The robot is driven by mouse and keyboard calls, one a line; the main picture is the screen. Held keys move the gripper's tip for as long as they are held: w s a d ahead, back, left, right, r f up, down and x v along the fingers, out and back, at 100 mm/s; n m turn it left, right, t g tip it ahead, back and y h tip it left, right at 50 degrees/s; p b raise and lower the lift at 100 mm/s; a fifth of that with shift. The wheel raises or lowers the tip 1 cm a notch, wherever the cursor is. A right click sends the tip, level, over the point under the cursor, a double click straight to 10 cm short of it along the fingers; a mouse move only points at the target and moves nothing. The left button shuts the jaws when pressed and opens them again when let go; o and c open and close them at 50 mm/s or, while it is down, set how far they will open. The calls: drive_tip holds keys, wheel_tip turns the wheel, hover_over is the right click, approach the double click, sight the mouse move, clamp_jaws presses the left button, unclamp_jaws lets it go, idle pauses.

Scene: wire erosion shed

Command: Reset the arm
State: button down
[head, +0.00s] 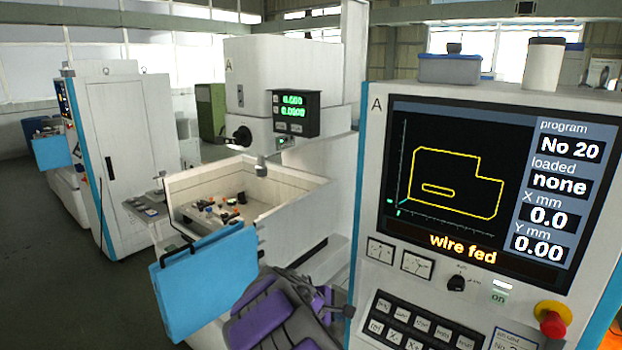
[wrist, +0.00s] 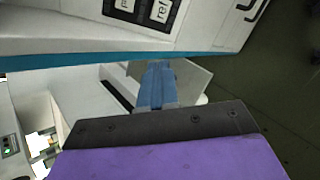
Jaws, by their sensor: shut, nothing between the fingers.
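My gripper (wrist: 158,72) shows in the wrist view as blue-grey fingers closed together, with nothing held between them. In the head view my purple and grey arm is at the bottom centre, just left of the control console (head: 366,225). The arm's end lies close to the console's lower left side, and the fingertips are hard to make out there.
The console screen (head: 455,195) reads "wire fed", program No 20, loaded none. Left of it stands the erosion machine with an open work tank (head: 290,180) holding small parts. A blue panel (head: 205,280) hangs in front. Open floor (head: 45,260) lies at far left.

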drive_tip(key=s+d+r+m+g+y+b, duration=0.1)
drive_tip(key=s+d+m+g+b, duration=0.1)
drive_tip(key=s+d+m, duration=0.45)
drive_tip(key=s+d+r+m+g+b, duration=0.1)
drive_tip(key=s+d+r+m+g, duration=0.15)
drive_tip(key=s+d, duration=0.75)
drive_tip(key=s+a+f+m+g+y+b, duration=0.1)
drive_tip(key=s+a+f+m+y, duration=0.1)
drive_tip(key=s, duration=0.7)
drive_tip(key=s+a+f+m+g+y+b, duration=0.1)
drive_tip(key=s+a+f+m+b, duration=0.1)
drive_tip(key=s, duration=0.8)
drive_tip(key=s+a+f+m+g+y+b, duration=0.1)
drive_tip(key=s+a, duration=0.3)
drive_tip(key=s, duration=0.5)
drive_tip(key=shift+s+f+m+y, duration=0.2)
drive_tip(key=shift+f+m+y, duration=0.45)
drive_tip(key=shift+m+y, duration=0.15)
